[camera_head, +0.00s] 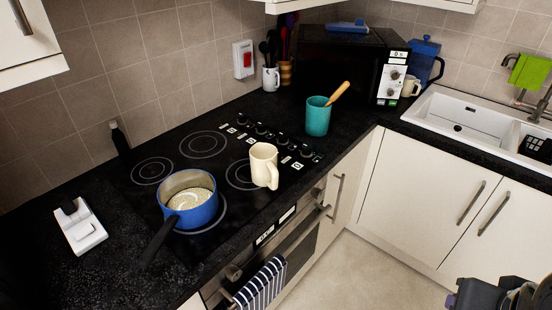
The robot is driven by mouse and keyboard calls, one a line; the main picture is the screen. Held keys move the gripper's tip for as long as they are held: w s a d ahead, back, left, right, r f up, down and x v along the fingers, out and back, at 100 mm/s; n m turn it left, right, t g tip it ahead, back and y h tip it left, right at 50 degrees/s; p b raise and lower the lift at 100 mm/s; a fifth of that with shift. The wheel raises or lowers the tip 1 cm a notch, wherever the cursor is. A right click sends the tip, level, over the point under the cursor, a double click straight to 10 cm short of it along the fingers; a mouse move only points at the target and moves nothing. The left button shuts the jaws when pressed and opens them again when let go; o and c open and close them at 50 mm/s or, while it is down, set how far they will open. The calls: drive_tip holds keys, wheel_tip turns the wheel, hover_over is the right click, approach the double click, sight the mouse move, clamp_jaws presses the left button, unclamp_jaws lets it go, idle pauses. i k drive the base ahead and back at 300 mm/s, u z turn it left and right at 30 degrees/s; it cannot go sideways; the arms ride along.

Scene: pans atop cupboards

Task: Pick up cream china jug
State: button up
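The cream china jug (264,166) stands upright on the black hob (150,200), near its front edge, with its handle towards the lower right. It is right of the blue pan and apart from it. Part of my arm (497,294) shows in the bottom right corner, dark grey and cut off by the frame. It is over the floor side, well away from the jug. My gripper's fingertips cannot be made out.
A blue saucepan (197,211) with a black handle sits left of the jug. A teal pot (317,117) with a wooden utensil stands behind right. A black microwave (340,66) fills the corner. A white sink (470,123) is at right. A striped towel (262,283) hangs from the oven.

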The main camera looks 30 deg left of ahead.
sight(264, 174)
drive_tip(key=i, duration=1.3)
drive_tip(key=u, duration=4)
